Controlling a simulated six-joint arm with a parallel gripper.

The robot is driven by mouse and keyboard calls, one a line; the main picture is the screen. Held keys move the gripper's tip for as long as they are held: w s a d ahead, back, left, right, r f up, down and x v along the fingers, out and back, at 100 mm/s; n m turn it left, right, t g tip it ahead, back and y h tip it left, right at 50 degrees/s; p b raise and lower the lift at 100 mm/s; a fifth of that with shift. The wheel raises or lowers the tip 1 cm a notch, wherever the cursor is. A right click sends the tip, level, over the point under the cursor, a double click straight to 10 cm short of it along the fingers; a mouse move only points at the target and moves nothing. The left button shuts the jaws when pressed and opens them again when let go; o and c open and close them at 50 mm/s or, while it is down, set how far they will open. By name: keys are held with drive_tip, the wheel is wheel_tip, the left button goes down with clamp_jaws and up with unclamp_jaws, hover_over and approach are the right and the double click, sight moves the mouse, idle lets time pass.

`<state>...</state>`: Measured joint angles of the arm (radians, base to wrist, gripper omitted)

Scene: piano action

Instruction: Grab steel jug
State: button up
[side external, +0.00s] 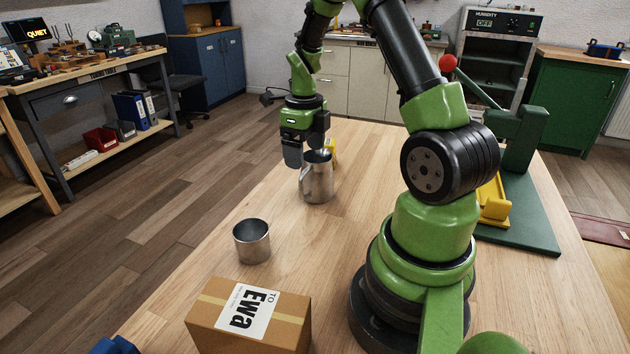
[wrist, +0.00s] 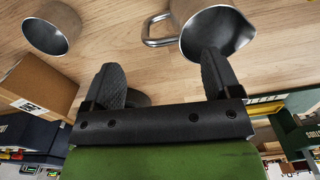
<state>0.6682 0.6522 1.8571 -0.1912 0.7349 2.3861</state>
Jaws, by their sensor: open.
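The steel jug (side external: 318,182) stands upright on the wooden table, its handle on the left side in the side view. In the wrist view the jug (wrist: 212,14) is at the top right, with its open mouth and spout visible and its handle pointing left. My gripper (side external: 306,156) is open at the jug's rim height or just above. In the wrist view one finger of my gripper (wrist: 161,62) overlaps the jug's mouth and the other is left of the handle. The handle shows between and beyond the fingertips. I cannot tell whether a finger touches the jug.
A plain steel cup (side external: 252,243) stands nearer the camera. A cardboard box (side external: 275,320) labelled "TO Ewa" is at the table's front. A small yellow object (side external: 330,146) is behind the jug. A green press (side external: 520,150) stands on a green mat at right. Table between cup and jug is clear.

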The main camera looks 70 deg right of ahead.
sight(305, 170)
wheel_tip(305, 170, down, 7)
drive_tip(key=shift+w+f, duration=0.1)
drive_tip(key=shift+f, duration=0.05)
drive_tip(key=shift+d, duration=0.1)
drive_tip(key=c, duration=1.2)
drive_tip(key=shift+r, duration=0.2)
